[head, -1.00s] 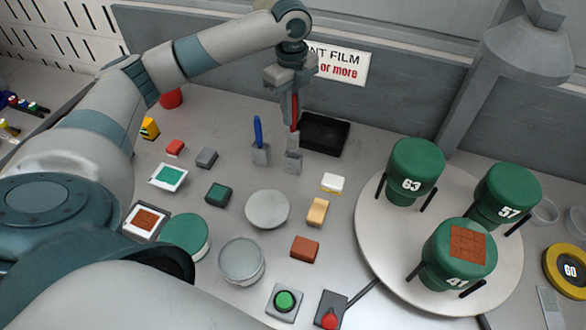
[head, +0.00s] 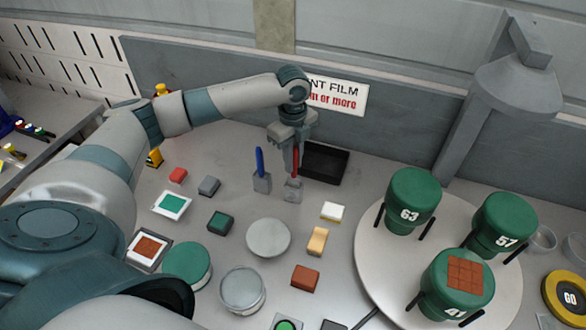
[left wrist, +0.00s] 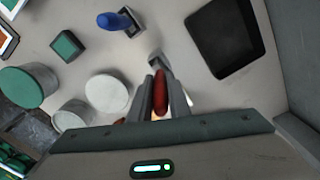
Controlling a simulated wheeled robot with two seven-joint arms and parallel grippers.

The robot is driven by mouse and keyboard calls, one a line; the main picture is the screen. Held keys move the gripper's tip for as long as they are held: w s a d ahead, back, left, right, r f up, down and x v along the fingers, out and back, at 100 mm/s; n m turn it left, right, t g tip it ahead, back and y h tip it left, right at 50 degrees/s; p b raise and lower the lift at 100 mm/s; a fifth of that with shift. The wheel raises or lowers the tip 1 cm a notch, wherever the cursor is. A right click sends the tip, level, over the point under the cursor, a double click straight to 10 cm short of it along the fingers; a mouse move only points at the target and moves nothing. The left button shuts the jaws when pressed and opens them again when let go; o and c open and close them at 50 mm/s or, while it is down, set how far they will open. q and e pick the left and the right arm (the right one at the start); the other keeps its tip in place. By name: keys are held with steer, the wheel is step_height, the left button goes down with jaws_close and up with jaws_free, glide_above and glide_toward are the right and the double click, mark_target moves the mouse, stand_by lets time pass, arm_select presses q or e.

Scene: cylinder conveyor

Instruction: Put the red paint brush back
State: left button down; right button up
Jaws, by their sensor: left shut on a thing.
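The red paint brush (head: 295,163) stands upright with its lower end at a small grey holder (head: 292,194) in the head view. My left gripper (head: 292,152) points down from above and is shut on the brush's red handle. In the left wrist view the red handle (left wrist: 160,92) sits between the fingers, and the grey holder (left wrist: 157,61) shows just beyond them. The lower part of the brush is hidden. A blue brush (head: 259,161) stands in a like holder (head: 262,186) just to the left. My right gripper is not in view.
A black tray (head: 341,164) lies close to the right of the gripper, by the grey back panel (head: 220,95). Round lids and small coloured blocks lie nearer. Green numbered canisters (head: 413,200) stand on a round turntable (head: 372,260) at the right.

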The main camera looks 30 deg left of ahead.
arm_select(q)
steer(key=shift+f, duration=0.15)
step_height(320, 180, down, 3)
steer(key=shift+r+p, duration=0.2)
steer(key=shift+p, duration=0.55)
steer(key=shift+f, duration=0.45)
steer(key=c, duration=1.7)
jaws_free()
steer(key=shift+o, duration=0.2)
steer(key=shift+r, duration=0.1)
step_height(320, 180, up, 11)
steer(key=b, duration=0.4)
steer(key=shift+f+b, duration=0.2)
steer(key=shift+b, duration=0.1)
steer(key=shift+r, duration=0.65)
